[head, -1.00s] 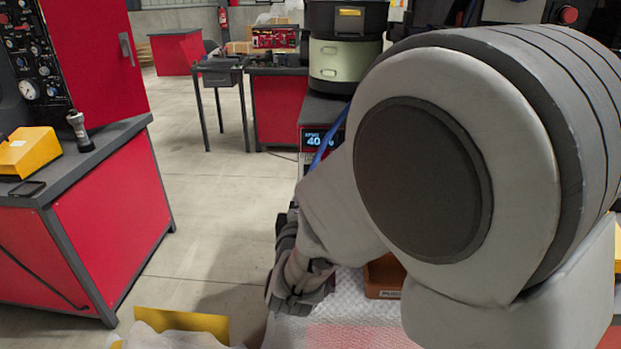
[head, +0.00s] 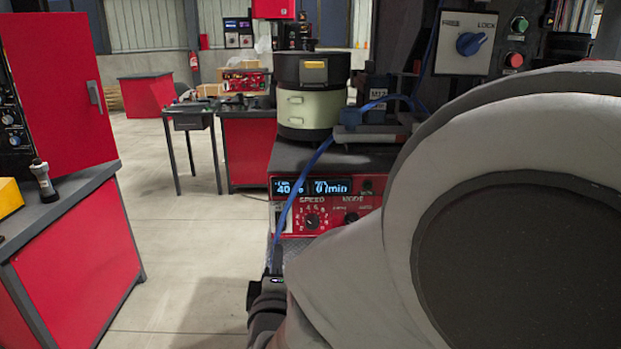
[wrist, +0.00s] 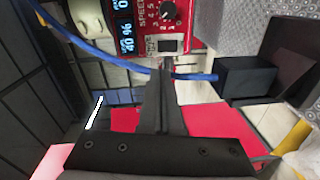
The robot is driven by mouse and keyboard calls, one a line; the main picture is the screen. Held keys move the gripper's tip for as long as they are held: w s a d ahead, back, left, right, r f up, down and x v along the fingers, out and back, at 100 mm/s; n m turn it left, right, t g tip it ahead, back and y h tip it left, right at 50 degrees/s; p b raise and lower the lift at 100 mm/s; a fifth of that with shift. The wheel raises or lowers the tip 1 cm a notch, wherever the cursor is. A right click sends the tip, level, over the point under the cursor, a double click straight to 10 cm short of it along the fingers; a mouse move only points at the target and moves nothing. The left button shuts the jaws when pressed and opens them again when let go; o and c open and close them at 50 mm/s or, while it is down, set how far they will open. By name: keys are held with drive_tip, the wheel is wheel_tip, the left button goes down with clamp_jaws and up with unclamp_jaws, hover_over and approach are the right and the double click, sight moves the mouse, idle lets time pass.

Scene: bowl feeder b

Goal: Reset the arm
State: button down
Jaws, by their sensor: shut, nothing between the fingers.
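My arm fills the right and lower middle of the head view, with one large grey joint close to the camera. In the wrist view my gripper (wrist: 165,72) has its two dark fingers together with nothing between them. The fingertips point toward the red feeder control panel (wrist: 165,22), and a blue cable passes by the tips. I cannot tell whether the cable touches them. In the head view the fingers cannot be made out. The same panel, with a lit display, a speed dial and a mode dial, stands left of my arm joint.
The bowl feeder (head: 307,100), dark on a pale green base, stands above the panel. A blue cable (head: 303,185) hangs in front of it. A red workbench (head: 75,255) with a grey top is at left. The concrete floor (head: 195,235) between them is clear. A lock switch box (head: 465,43) is at upper right.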

drive_tip(key=s+d+r+m+g+h, duration=0.1)
drive_tip(key=s+d+r+m+g, duration=0.1)
drive_tip(key=s+d+m+g, duration=1.3)
drive_tip(key=s+d+r+m+t+p, duration=0.1)
drive_tip(key=s+d+r+p, duration=0.1)
drive_tip(key=r+p, duration=0.5)
drive_tip(key=s+d+r+m+t+p, duration=0.1)
drive_tip(key=s+d+r+t+p, duration=0.1)
drive_tip(key=d+r+p, duration=0.2)
wheel_tip(320, 180, up, 3)
drive_tip(key=p, duration=0.2)
drive_tip(key=shift+d+p, duration=0.2)
drive_tip(key=shift+p, duration=0.2)
drive_tip(key=shift+d+f, duration=0.1)
drive_tip(key=shift+f, duration=0.05)
